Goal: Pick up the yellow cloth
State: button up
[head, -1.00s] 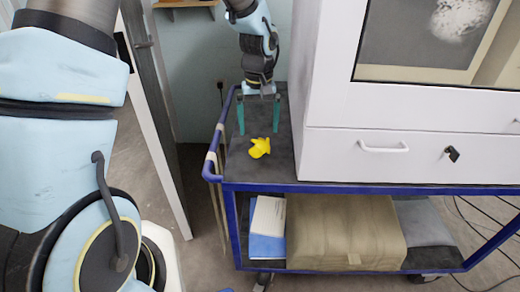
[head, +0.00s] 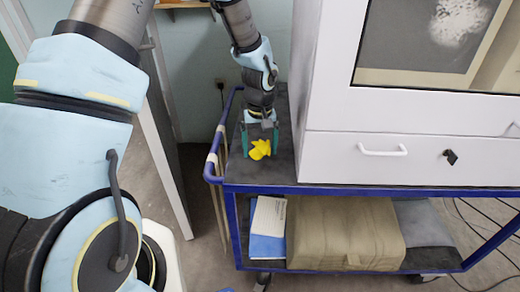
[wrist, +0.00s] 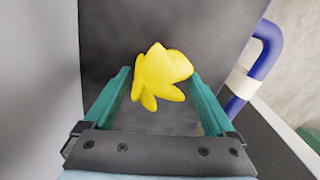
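The yellow cloth (head: 260,149) lies crumpled on the dark top of the blue-framed cart (head: 233,170), left of the white cabinet. My gripper (head: 260,153) points down over it, with a teal finger on either side. In the wrist view the cloth (wrist: 160,75) sits at the fingertips, between the two open teal fingers (wrist: 163,75). Whether the fingertips touch the cloth cannot be told.
The white cabinet (head: 340,160) with a drawer handle stands close on the right. The cart's blue handle rail (head: 213,160) is on the left and also shows in the wrist view (wrist: 265,50). A tan case (head: 345,235) and books (head: 268,225) lie on the lower shelf.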

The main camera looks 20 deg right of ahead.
aim_at(260, 142)
jog(key=c, duration=0.8)
notch_tip(260, 142, up, 10)
jog(key=shift+r+b, duration=0.1)
jog(key=shift+b, duration=0.4)
jog(key=shift+c, duration=0.2)
